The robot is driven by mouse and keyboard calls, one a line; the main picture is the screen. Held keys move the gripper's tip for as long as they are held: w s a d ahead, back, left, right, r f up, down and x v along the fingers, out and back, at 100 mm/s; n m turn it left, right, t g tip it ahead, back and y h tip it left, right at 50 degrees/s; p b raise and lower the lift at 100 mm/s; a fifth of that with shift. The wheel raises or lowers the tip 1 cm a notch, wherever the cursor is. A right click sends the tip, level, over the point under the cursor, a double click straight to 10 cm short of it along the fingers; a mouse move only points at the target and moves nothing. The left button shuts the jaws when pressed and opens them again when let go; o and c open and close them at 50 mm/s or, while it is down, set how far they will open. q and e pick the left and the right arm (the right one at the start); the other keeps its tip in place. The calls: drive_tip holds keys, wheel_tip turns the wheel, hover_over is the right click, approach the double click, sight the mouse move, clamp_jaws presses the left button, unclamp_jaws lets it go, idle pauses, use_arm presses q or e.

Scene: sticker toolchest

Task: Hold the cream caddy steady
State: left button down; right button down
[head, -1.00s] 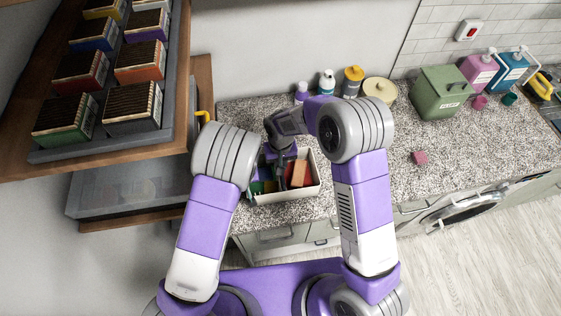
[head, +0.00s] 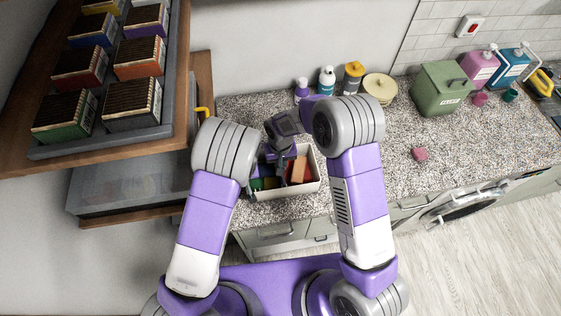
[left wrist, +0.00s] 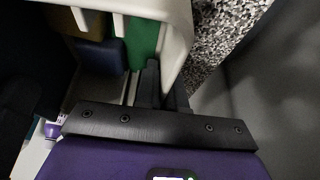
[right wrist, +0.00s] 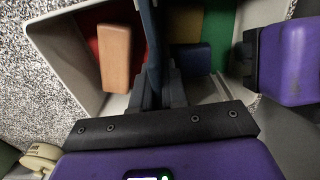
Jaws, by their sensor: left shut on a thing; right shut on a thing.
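The cream caddy (head: 312,183) sits on the speckled counter near its front edge. Inside it are an orange-tan block (right wrist: 115,57), a red piece (right wrist: 128,22), a blue block (right wrist: 192,58) and a green piece (right wrist: 222,38). My left gripper (left wrist: 163,85) is shut on the caddy's side wall by the green piece; in the head view my left arm hides it. My right gripper (right wrist: 158,88) reaches down into the caddy's middle, shut on a dark grey upright bar (right wrist: 151,35). The fingers hide where this bar meets the caddy.
A wooden shelf (head: 30,165) with a tray of colored boxes overhangs at the left. Bottles (head: 327,79) and a round cream pot (head: 380,87) stand behind the caddy. A green bin (head: 440,90) stands farther right. A pink sponge (head: 419,154) lies on otherwise open counter.

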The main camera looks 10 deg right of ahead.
drive_tip(key=shift+f, duration=0.2)
drive_tip(key=c, duration=1.1)
unclamp_jaws()
wheel_tip(320, 180, up, 12)
drive_tip(key=shift+r, duration=0.1)
use_arm(q)
drive_tip(key=c, duration=1.2)
unclamp_jaws()
drive_tip(key=shift+o, duration=0.2)
